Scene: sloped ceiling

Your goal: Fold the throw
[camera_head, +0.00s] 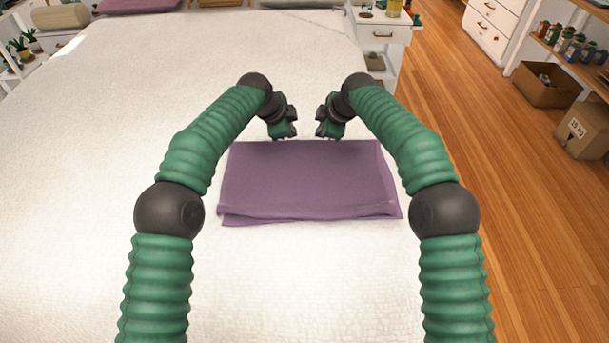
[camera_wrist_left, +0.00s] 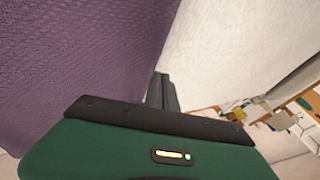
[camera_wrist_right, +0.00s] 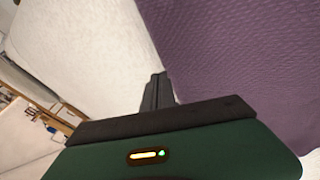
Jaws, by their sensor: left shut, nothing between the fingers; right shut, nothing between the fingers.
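The purple throw (camera_head: 305,180) lies on the white bed in a flat, folded rectangle. Its near edge shows stacked layers, slightly offset at the right and left corners. My left gripper (camera_head: 284,135) is shut and empty just beyond the throw's far edge, left of its middle. My right gripper (camera_head: 328,135) is shut and empty beyond the same edge, close to the left one. The throw fills the left of the left wrist view (camera_wrist_left: 75,60), beside the shut fingers (camera_wrist_left: 160,92). It fills the right of the right wrist view (camera_wrist_right: 250,60), beside the shut fingers (camera_wrist_right: 157,92).
The white bedspread (camera_head: 80,200) is clear around the throw. A white nightstand (camera_head: 384,35) stands beyond the bed's right edge. Cardboard boxes (camera_head: 583,130) and shelves stand on the wooden floor (camera_head: 500,160) at right.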

